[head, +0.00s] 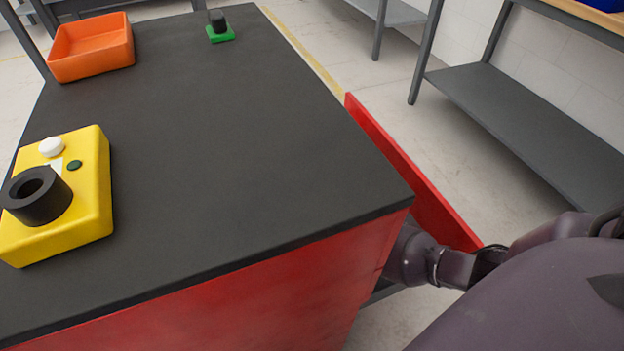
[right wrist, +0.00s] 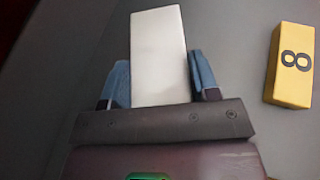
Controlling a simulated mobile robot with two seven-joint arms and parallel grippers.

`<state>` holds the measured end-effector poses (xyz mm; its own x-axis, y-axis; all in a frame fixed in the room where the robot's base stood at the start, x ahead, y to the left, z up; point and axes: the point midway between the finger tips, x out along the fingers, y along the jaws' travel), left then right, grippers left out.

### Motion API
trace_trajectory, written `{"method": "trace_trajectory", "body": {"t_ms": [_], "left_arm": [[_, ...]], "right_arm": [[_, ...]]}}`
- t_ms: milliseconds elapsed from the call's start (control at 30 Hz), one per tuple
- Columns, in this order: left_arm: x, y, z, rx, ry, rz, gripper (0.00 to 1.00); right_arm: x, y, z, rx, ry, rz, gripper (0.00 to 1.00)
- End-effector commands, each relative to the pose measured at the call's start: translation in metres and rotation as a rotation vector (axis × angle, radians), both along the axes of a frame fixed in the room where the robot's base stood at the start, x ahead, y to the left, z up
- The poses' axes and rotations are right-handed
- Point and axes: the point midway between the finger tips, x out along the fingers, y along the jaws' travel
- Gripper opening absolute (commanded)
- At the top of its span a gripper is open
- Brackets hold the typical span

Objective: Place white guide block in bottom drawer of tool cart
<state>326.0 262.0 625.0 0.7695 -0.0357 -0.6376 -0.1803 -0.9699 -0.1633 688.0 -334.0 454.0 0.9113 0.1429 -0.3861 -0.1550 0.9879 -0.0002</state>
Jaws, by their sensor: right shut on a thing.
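The tool cart has a dark top (head: 230,130) and red sides. A red panel (head: 415,185), apparently the front of a pulled-out drawer, stands out along its right side in the head view. My right arm reaches down between cart and panel, and its gripper is hidden there. In the right wrist view my right gripper (right wrist: 158,75) has its blue fingers shut on the white guide block (right wrist: 158,50). The block is over a dark grey surface (right wrist: 225,50), likely the drawer floor; I cannot tell if it touches. My left gripper is out of view.
A yellow block marked 8 (right wrist: 291,65) lies right of the white block, apart from it. On the cart top are a yellow fixture with a black ring (head: 85,200), an orange bin (head: 92,50) and a green piece (head: 221,34). A grey shelf (head: 530,120) stands to the right.

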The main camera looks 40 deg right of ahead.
Motion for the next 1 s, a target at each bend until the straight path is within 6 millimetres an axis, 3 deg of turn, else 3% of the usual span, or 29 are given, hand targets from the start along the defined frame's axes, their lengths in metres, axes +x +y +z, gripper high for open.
{"method": "trace_trajectory", "body": {"t_ms": [400,433,600,1000], "left_arm": [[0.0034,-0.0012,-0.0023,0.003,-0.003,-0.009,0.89],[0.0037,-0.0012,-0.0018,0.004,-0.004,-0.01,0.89],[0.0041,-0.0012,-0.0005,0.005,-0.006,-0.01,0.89],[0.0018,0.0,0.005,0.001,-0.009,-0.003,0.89]], "right_arm": [[0.0014,-0.0001,-0.0031,0.001,-0.001,0.0,0.25],[0.0012,-0.0001,-0.0035,0.001,0.0,0.0,0.57],[0.002,-0.0001,-0.0015,0.001,-0.002,0.0,0.81],[0.0009,-0.0005,0.0057,0.0,-0.005,0.0,0.81]]}}
